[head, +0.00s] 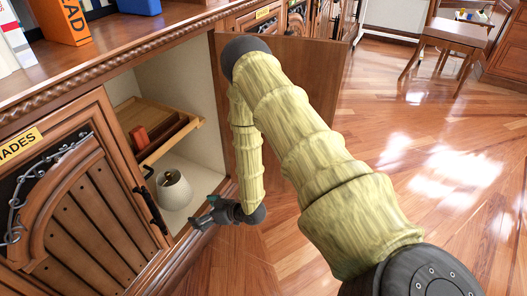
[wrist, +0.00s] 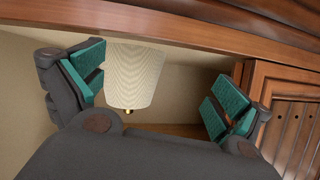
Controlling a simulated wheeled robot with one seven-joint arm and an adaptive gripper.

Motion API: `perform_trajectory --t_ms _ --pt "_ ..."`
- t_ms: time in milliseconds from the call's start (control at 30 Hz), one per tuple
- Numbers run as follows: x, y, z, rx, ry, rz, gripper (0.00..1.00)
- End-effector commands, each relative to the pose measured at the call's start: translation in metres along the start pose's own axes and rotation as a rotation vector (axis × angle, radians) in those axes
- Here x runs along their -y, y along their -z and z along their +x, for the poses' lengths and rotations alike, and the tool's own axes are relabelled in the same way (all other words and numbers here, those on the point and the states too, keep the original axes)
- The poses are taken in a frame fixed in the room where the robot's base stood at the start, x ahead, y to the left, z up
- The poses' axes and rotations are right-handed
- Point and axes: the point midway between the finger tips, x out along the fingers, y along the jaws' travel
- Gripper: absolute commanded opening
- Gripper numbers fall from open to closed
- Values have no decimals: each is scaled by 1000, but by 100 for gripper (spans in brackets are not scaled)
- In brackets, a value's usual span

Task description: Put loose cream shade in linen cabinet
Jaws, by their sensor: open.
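A cream shade (head: 174,190) stands on the floor of an open cabinet (head: 205,135), below a wooden pull-out tray. In the wrist view the ribbed cream shade (wrist: 135,75) shows beyond my fingers, close to the left one, with a small brass knob at its end. My gripper (head: 203,214) is at the cabinet's front edge, just right of and in front of the shade. In the wrist view my gripper (wrist: 157,84) is open, its teal pads wide apart with nothing gripped. No label reading linen is legible.
A wooden tray (head: 165,140) holding a red-brown block (head: 139,137) sits above the shade. A closed door (head: 85,205) with a label ending "ADES" is at left. An open door (head: 310,85) stands at right.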

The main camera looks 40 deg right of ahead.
Motion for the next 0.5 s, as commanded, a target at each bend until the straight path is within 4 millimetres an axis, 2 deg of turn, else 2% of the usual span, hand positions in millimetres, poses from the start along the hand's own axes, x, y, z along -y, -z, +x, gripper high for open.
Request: perform_trajectory --t_ms 33,167,200,267,300,400,500 --pt "20 -29 -11 104 -32 45 100" --pt "63 -100 -56 377 -133 154 100" --pt "77 -120 -74 464 -165 185 100" --pt "96 -146 -106 588 -212 227 100" --pt "108 -161 -127 666 -243 253 100" --pt "134 -189 -180 834 -313 306 100" --pt "152 -205 -222 955 -369 344 100"
